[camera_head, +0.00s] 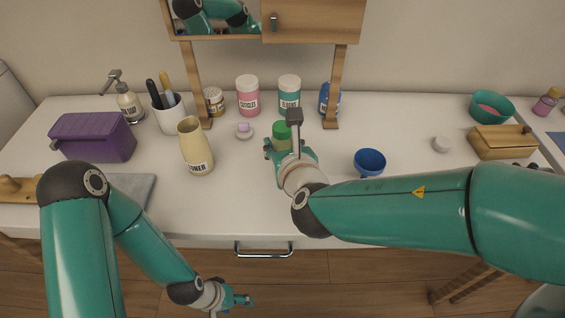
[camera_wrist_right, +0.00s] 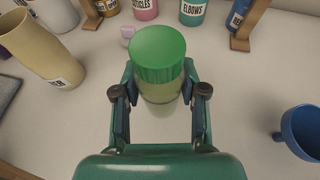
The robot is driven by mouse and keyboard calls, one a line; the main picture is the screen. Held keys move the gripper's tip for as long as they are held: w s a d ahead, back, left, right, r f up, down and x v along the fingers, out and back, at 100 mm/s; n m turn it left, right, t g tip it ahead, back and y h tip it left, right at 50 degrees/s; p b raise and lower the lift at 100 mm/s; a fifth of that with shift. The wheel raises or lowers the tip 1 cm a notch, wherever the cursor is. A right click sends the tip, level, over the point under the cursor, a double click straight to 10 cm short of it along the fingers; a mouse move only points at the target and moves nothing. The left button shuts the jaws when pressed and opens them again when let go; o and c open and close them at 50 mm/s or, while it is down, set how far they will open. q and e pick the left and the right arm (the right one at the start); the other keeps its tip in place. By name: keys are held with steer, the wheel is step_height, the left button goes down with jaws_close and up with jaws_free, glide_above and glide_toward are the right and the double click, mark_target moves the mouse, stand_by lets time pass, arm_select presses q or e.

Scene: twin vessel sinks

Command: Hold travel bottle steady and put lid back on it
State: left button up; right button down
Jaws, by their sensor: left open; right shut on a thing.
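The travel bottle (camera_wrist_right: 158,92) has a pale, see-through green body. Its ribbed green lid (camera_wrist_right: 158,55) shows on top of the body in the right wrist view; I cannot tell whether it is fastened. The lid also shows in the head view (camera_head: 282,131). My right gripper (camera_head: 282,150) is shut on the bottle, with one finger on each side of the body just below the lid. The bottle looks upright; its base is hidden. My left gripper (camera_head: 243,300) is open and empty, low in front of the counter drawer, away from the bottle.
Jars, including pink (camera_head: 247,95) and teal (camera_head: 289,92), stand behind near the mirror posts. The front counter is clear.

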steer(key=shift+f+b, duration=0.7)
steer(key=shift+f, duration=1.45)
steer(key=shift+f, duration=0.2)
steer(key=c, duration=0.6)
jaws_free()
steer(key=shift+r, duration=0.1)
steer(key=shift+c, duration=0.2)
